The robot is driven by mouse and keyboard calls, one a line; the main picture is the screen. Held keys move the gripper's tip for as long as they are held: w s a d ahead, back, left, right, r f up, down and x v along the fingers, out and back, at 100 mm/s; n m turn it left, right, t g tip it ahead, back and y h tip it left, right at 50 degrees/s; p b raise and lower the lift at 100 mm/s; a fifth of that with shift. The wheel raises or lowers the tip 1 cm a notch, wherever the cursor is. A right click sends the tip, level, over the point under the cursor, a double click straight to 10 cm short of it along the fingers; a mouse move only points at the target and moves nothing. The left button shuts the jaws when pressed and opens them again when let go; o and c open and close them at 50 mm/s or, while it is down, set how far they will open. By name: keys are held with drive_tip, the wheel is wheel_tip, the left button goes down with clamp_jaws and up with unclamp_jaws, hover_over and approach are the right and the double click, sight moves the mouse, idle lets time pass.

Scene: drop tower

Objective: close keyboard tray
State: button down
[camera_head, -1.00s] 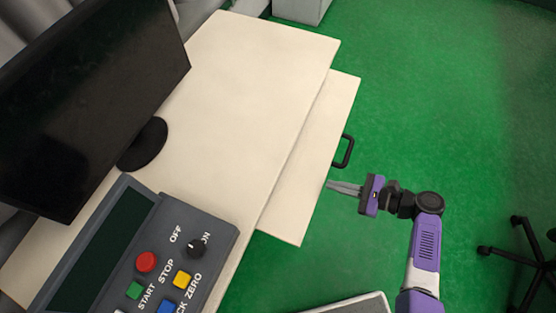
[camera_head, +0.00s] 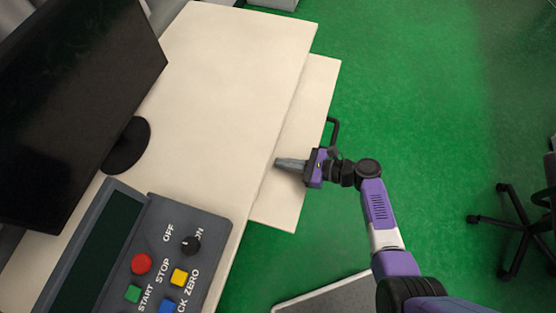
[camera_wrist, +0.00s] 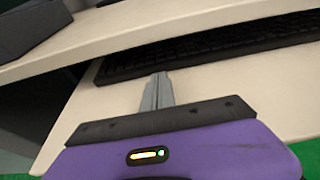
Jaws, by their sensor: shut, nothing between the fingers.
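The keyboard tray (camera_head: 318,95) is a pale board sticking out from under the right edge of the desk (camera_head: 235,75). A black handle (camera_head: 335,130) is on its outer edge, partly hidden by my gripper. My gripper (camera_head: 279,163) is shut and empty, and in the head view its tips overlap the tray near the desk edge. In the wrist view the shut fingers (camera_wrist: 157,90) point over the pale tray (camera_wrist: 105,103) toward a black keyboard (camera_wrist: 200,50) that lies on it under the desk top (camera_wrist: 130,25). I cannot tell whether the fingers touch anything.
On the desk stand a black monitor (camera_head: 75,95) and a grey control box (camera_head: 205,235) with coloured buttons. A black wheeled chair base (camera_head: 522,225) is at the right. A grey flat-topped object (camera_head: 330,297) is at the bottom. Green floor is clear right of the tray.

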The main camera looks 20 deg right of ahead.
drive_tip(key=shift+w+a, duration=0.55)
drive_tip(key=shift+a, duration=0.25)
drive_tip(key=w+a, duration=0.1)
drive_tip(key=a, duration=0.1)
drive_tip(key=w+a, duration=0.1)
drive_tip(key=a, duration=0.1)
drive_tip(key=shift+w+b, duration=0.3)
drive_tip(key=shift+w, duration=0.1)
drive_tip(key=shift+d, duration=0.1)
